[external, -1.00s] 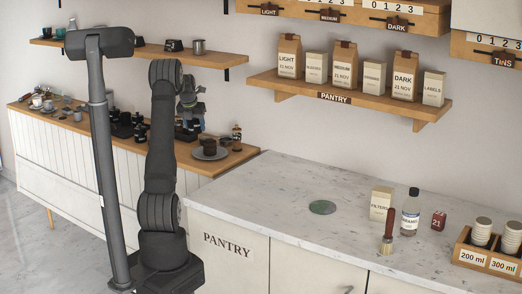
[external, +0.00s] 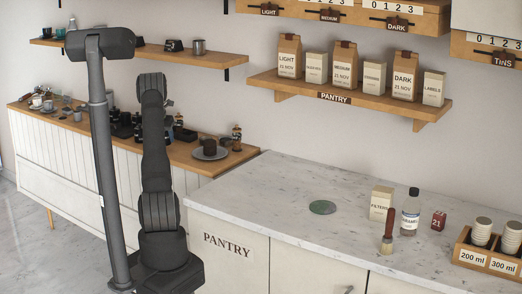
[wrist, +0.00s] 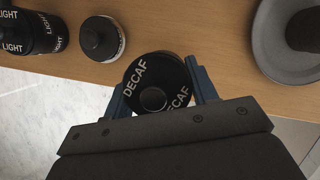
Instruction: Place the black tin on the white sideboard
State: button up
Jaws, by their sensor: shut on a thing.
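My gripper (wrist: 160,88) is shut around a black tin marked DECAF (wrist: 151,70), with a blue finger on each side of it. The tin appears upright, seen from above, over the front edge of the wooden top of the white sideboard (wrist: 205,35). I cannot tell its height above the top. In the external view the white-fronted sideboard (external: 70,155) stands at the left, behind my arm. My arm hides the gripper and the held tin there.
In the wrist view, black LIGHT tins (wrist: 40,33) and a black-lidded jar (wrist: 101,39) stand left of the held tin. A grey plate (wrist: 264,62) with a dark cup is at the right. Bare wood lies between jar and plate. The marble counter (external: 270,195) is at the right.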

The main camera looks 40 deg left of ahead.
jog(key=shift+f, duration=1.7)
jog(key=shift+f, duration=0.15)
jog(key=o, duration=1)
jog(key=shift+o, duration=0.2)
jog(key=v, duration=1.2)
